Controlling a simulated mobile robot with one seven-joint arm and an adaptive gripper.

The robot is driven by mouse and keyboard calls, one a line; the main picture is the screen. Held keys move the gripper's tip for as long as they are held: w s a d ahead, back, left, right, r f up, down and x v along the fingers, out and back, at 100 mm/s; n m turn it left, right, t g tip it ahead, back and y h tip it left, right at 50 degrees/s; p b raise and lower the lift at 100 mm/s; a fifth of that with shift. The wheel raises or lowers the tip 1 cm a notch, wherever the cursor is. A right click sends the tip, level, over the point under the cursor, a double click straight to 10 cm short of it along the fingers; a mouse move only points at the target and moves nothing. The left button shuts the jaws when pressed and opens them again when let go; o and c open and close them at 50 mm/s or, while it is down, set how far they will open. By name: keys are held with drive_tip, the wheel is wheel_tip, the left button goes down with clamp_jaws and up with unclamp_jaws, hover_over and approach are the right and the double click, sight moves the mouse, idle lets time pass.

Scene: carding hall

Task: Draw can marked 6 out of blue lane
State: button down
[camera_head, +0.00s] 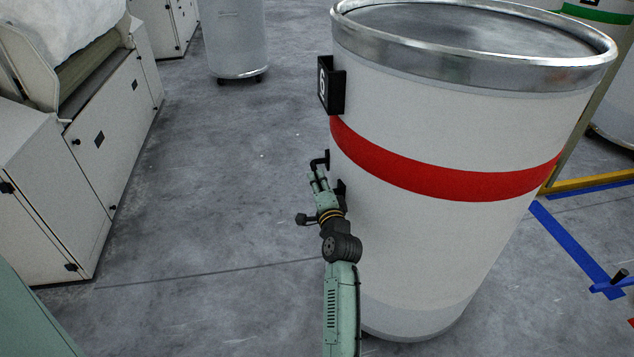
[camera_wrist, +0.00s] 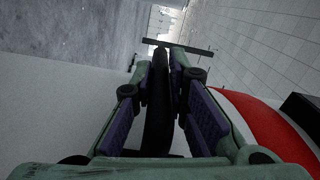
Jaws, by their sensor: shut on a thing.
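The can marked 6 (camera_head: 450,245) is a tall, pale grey drum with a metal rim and a red band. It stands upright at centre right, with its black number plate (camera_head: 325,86) on the left side. A black handle (camera_head: 326,157) sticks out of that side below the plate. My gripper (camera_head: 318,174) is at this handle and shut on its dark bar, which runs between the fingers in the wrist view (camera_wrist: 160,95). Blue lane tape (camera_head: 572,245) lies on the floor right of the can. The can hides the floor behind it.
Pale machine cabinets (camera_head: 105,135) line the left side. Another grey can (camera_head: 235,38) on castors stands at the back. A yellow rail (camera_head: 590,183) and a can with a green band (camera_head: 597,13) are at the right. The grey floor between cabinets and can is clear.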

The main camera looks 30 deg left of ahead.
drive_tip(key=shift+d, duration=0.1)
drive_tip(key=c, duration=1.5)
unclamp_jaws()
drive_tip(key=shift+w, duration=0.1)
drive_tip(key=v, duration=1.2)
drive_tip(key=shift+r, duration=0.2)
